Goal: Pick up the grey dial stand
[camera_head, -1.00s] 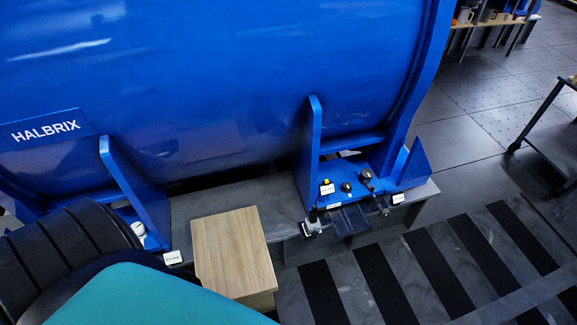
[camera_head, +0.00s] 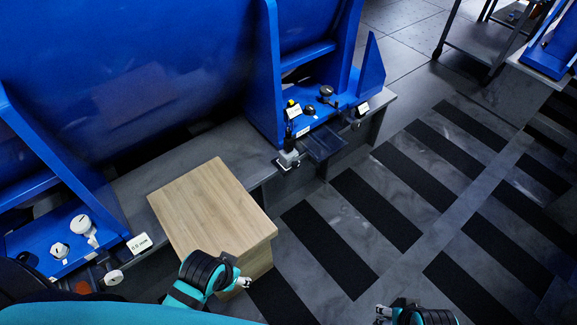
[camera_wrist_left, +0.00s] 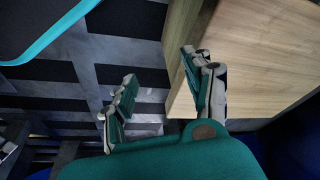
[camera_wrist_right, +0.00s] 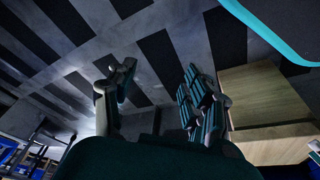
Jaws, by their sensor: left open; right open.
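The grey dial stand (camera_head: 288,157) appears to be the small light grey block with a dark upright post at the front edge of the blue motor foot, in the head view. My left gripper (camera_head: 240,277) is open and empty beside the front right corner of the wooden box, well short of the stand. Its parted fingers show in the left wrist view (camera_wrist_left: 160,92). My right gripper (camera_head: 381,313) is at the bottom edge of the head view, over the striped floor, far from the stand. Its open, empty fingers show in the right wrist view (camera_wrist_right: 158,95).
The wooden box (camera_head: 205,205) stands against the grey plinth (camera_head: 135,180). Black knobs (camera_head: 326,92) and a dark tray (camera_head: 324,144) are close to the stand. White dial parts (camera_head: 82,226) sit on the left foot. The striped floor (camera_head: 400,200) at right is clear.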

